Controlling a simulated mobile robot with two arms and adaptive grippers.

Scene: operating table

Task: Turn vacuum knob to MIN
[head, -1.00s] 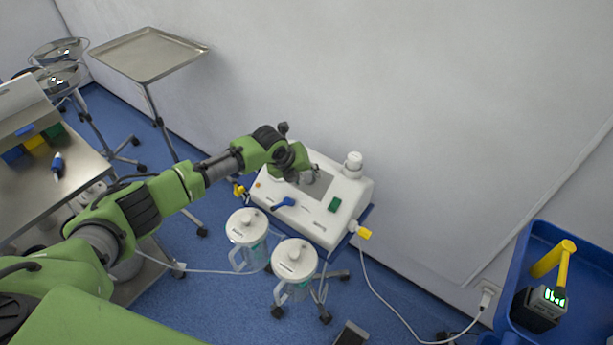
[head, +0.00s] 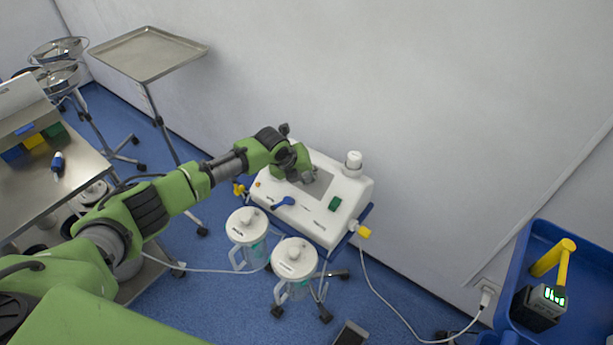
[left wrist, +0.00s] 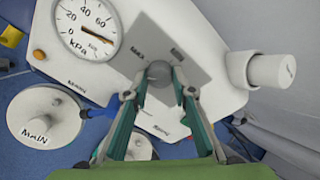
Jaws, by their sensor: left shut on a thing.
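The white suction unit (head: 318,222) stands below the wall in the head view. In the left wrist view, a grey round vacuum knob (left wrist: 159,70) sits on a grey panel of this unit, with a MAX label close by. My left gripper (left wrist: 159,88) has its two fingertips on either side of the knob and is shut on it. In the head view, the left gripper (head: 307,178) is over the unit's top, and my arm hides much of the knob. The pressure gauge (left wrist: 85,27) is beside the knob in the left wrist view. My right gripper is not in view.
Two lidded canisters (head: 294,258) hang in front. A blue bin (head: 593,265) is at right and a steel tray stand (head: 150,52) at left.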

